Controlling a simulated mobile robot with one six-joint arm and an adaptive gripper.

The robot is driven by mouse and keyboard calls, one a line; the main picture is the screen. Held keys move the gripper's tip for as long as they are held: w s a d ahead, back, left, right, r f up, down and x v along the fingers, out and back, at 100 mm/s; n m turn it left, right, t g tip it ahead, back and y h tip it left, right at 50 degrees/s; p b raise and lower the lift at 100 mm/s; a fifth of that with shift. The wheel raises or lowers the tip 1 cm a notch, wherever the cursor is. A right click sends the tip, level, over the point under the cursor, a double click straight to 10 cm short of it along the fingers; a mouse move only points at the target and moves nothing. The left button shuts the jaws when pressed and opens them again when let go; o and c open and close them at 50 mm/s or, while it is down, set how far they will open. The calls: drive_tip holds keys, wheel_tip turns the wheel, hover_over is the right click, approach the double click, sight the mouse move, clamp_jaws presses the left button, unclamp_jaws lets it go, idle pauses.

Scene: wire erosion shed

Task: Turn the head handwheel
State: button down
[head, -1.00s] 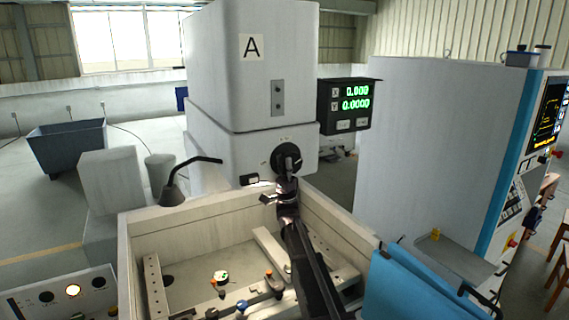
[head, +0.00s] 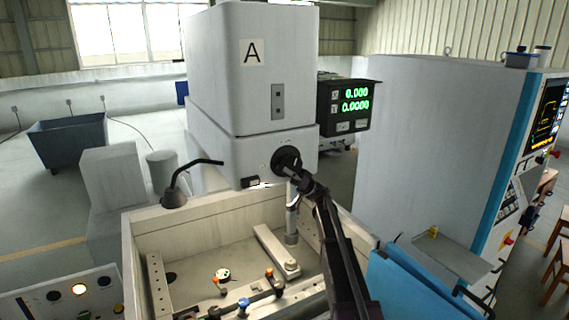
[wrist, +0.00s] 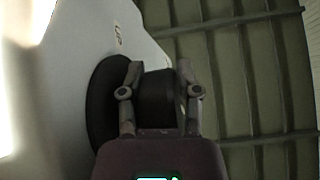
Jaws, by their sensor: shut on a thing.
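The head handwheel (head: 285,157) is a round black wheel on the front of the white machine head (head: 217,150), below the panel marked A. In the wrist view the dark wheel disc (wrist: 103,105) lies flat against the white head face. My gripper (head: 300,172) reaches up to the wheel from the lower right. In the wrist view my gripper (wrist: 158,85) has its two fingers on either side of a dark cylindrical knob (wrist: 156,95) that stands out from the disc, and is shut on it. The far side of the wheel is hidden.
A black readout box (head: 346,105) stands right of the head. A dark bent lamp arm (head: 190,172) is at its left. Below is an open work tank (head: 190,214) with clamps and rails. A tall grey cabinet (head: 430,150) stands at right.

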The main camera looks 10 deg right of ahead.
drive_tip(key=h+p, duration=0.2)
drive_tip(key=p, duration=0.1)
drive_tip(key=shift+w+d+t+h, duration=0.2)
drive_tip(key=shift+d+t+h, duration=0.1)
drive_tip(key=shift+h, duration=0.1)
drive_tip(key=shift+f+h+p, duration=0.3)
drive_tip(key=shift+h+p, duration=0.2)
drive_tip(key=c, duration=0.6)
unclamp_jaws()
drive_tip(key=shift+f, duration=0.1)
drive_tip(key=shift+s+a+f+y+b, duration=0.15)
drive_tip(key=shift+y+b, duration=0.25)
drive_tip(key=shift+b, duration=0.5)
